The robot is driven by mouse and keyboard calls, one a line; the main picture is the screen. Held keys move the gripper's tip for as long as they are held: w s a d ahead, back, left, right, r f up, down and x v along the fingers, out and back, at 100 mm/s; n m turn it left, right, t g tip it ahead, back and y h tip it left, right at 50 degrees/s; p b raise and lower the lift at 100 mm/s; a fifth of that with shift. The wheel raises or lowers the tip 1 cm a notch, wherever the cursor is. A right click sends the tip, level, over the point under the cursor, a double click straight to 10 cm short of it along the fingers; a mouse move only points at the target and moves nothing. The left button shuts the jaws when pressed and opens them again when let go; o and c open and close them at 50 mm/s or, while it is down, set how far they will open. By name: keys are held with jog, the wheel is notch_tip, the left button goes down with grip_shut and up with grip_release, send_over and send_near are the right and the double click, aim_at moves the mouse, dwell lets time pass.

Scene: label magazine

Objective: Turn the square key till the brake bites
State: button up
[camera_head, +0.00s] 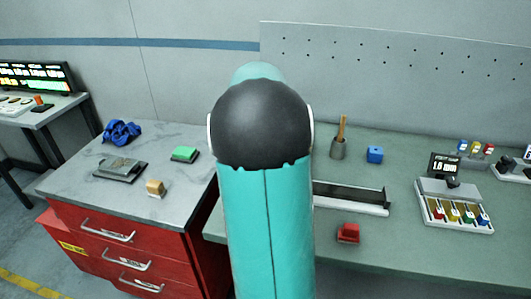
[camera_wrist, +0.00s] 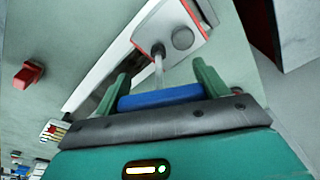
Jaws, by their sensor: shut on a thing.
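My gripper (camera_wrist: 162,76) shows in the wrist view, its two green fingers shut on the blue handle of the square key (camera_wrist: 160,97). The key's thin grey shaft runs from the handle up to a dark fitting (camera_wrist: 157,49) on the white end of the label magazine (camera_wrist: 170,28). The shaft tip meets the fitting; I cannot tell how deep it sits. A round grey knob (camera_wrist: 182,38) is beside the fitting. In the head view my arm hides the gripper, the key and this end of the magazine; the magazine's long dark channel (camera_head: 350,194) shows to the right.
A red block (camera_head: 348,233) lies in front of the magazine, also in the wrist view (camera_wrist: 28,74). A blue block (camera_head: 375,154) and a cup with a wooden-handled tool (camera_head: 339,147) stand behind. A tray of coloured pieces (camera_head: 455,212) is right. The left bench (camera_head: 80,180) holds small items.

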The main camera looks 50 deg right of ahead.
jog(key=o, duration=1.1)
jog(key=shift+f, duration=0.2)
jog(key=shift+c, duration=0.2)
jog(key=shift+r, duration=0.15)
jog(key=shift+r, duration=0.1)
notch_tip(320, 180, up, 12)
jog(key=a, duration=0.1)
jog(key=shift+a, duration=0.25)
jog(key=shift+w, duration=0.1)
